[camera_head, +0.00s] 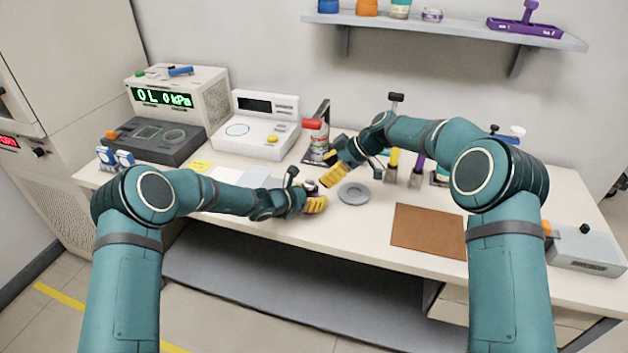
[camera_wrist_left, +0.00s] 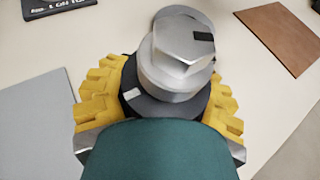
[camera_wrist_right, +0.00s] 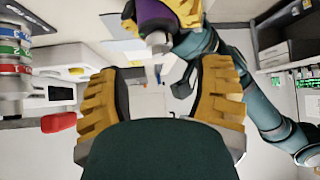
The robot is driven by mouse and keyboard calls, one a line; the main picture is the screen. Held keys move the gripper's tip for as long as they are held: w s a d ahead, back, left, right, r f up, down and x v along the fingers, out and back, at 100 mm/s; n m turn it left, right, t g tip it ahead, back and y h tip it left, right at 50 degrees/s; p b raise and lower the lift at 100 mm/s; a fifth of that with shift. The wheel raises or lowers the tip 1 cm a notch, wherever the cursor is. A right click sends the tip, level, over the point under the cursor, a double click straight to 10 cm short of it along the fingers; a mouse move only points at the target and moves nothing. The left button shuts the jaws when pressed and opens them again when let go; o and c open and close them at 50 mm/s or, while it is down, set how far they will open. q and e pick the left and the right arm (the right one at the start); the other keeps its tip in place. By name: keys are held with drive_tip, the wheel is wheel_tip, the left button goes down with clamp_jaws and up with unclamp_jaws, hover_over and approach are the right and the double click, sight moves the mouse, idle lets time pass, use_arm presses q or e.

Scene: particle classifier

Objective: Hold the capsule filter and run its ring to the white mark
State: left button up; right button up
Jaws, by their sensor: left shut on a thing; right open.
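My left gripper (camera_head: 316,204) is shut on the capsule filter above the front of the bench. In the left wrist view the capsule filter (camera_wrist_left: 180,60) has a silver hex-shaped end above a dark ring (camera_wrist_left: 165,108). A white mark (camera_wrist_left: 132,93) shows on the dark part at the left. In the right wrist view the filter's purple body (camera_wrist_right: 152,14) and a silver end show at the top. My right gripper (camera_head: 333,176) is open and empty, just above and to the right of the left one. Its fingers (camera_wrist_right: 160,100) stand apart and do not touch the filter.
A grey round disc (camera_head: 353,193) lies right of the grippers, with a brown mat (camera_head: 428,231) farther right. A white instrument (camera_head: 262,125) and a pressure readout box (camera_head: 178,95) are at the back left. Several coloured-top items stand behind the right gripper.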

sight(312, 180)
drive_tip(key=x, duration=0.6)
clamp_jaws()
